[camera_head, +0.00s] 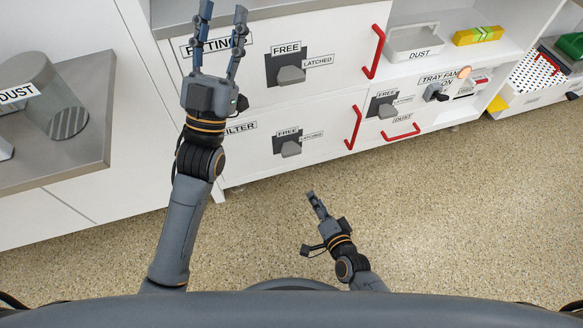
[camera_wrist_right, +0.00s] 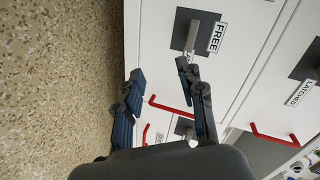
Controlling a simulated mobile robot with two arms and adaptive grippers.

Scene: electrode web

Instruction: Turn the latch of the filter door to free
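The filter door (camera_head: 250,155) is a white panel labelled FILTER. Its latch (camera_head: 290,148) has a dark square plate and a grey lever, with FREE above and LATCHED to the right. The lever lies off the FREE label, toward the LATCHED side. In the right wrist view the latch (camera_wrist_right: 192,32) is just beyond my fingertips. My right gripper (camera_head: 315,203) is open and empty, apart from the lever; it also shows in the right wrist view (camera_wrist_right: 162,75). My left gripper (camera_head: 218,22) is open and empty in front of the fitting door.
The fitting door latch (camera_head: 287,69) and the dust door latch (camera_head: 382,103) are nearby. Red handles (camera_head: 353,128) stick out from the doors. A grey counter (camera_head: 95,130) with a dust container (camera_head: 52,100) is at left. The speckled floor is clear.

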